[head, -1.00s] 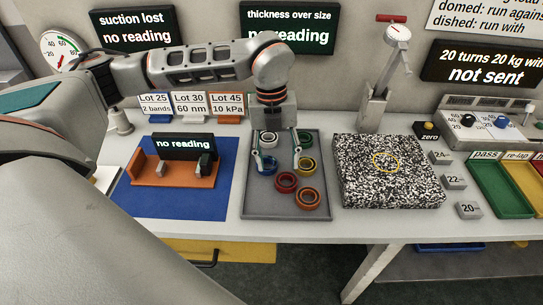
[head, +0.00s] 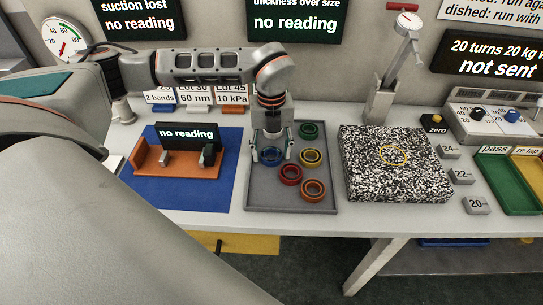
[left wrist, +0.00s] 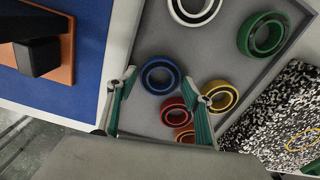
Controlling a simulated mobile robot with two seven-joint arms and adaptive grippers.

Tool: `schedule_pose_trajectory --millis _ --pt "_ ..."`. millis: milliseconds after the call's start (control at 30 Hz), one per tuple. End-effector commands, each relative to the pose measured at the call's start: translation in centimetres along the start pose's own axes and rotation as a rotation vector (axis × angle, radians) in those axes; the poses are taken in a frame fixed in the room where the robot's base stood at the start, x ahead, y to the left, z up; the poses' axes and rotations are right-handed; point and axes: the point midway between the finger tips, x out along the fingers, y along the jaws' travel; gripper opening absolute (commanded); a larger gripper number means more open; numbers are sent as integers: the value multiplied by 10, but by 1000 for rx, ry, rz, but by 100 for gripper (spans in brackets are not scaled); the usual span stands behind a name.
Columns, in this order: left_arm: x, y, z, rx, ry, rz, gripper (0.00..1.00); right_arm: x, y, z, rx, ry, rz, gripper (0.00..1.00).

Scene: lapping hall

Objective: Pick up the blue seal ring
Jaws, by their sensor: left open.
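The blue seal ring (head: 271,156) lies flat on the left part of the grey tray (head: 263,194), and it also shows in the left wrist view (left wrist: 160,75). My left gripper (head: 271,157) is above it, open and empty, pointing down. In the head view its two fingers flank the blue ring. In the left wrist view the ring lies between the finger lines, a little beyond the tips (left wrist: 164,82), nearer the left finger. Whether the fingertips are down at ring height I cannot tell. My right gripper is not in view.
Yellow (head: 311,157), red (head: 290,174), orange (head: 313,190) and green (head: 308,130) rings share the tray. A white ring (left wrist: 193,10) shows in the left wrist view. The orange fixture (head: 180,170) stands left, the speckled plate (head: 397,170) right.

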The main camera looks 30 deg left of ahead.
Motion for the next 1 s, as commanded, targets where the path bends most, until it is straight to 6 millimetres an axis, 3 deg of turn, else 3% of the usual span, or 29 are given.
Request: schedule_pose_trajectory --millis 167,300,733,867,1000 --pt "0 0 0 0 0 0 51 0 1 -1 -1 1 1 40" --pt "0 0 0 0 0 0 20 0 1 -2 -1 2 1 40" --pt "-6 0 0 0 -1 -2 20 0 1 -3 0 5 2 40" --pt "-18 0 1 0 -2 -2 20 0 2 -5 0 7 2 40" --pt "-44 -1 1 -1 -3 -4 20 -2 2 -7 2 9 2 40"
